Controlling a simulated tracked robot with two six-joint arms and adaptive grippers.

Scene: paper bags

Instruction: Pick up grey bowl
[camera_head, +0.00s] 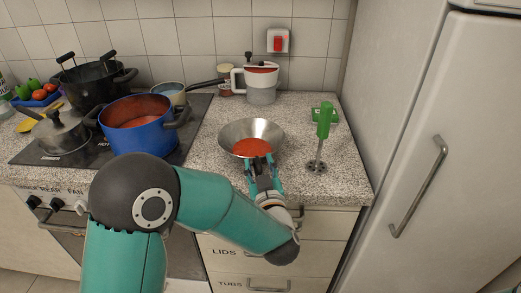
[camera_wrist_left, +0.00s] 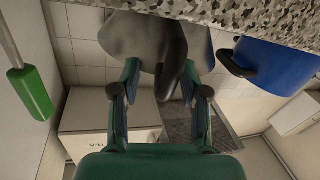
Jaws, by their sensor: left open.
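The grey metal bowl (camera_head: 250,128) stands on the speckled counter, right of the blue pot. An orange-red patch (camera_head: 252,147) shows at its near side; I cannot tell what it is. My left gripper (camera_head: 262,165) is open at the bowl's near side, with its fingers pointing toward it. My right gripper is not in view.
A blue pot (camera_head: 140,125) stands on the stove at left. A green-handled hand blender (camera_head: 323,122) stands right of the bowl. The counter (camera_head: 350,180) is clear at front right, beside the fridge (camera_head: 430,130).

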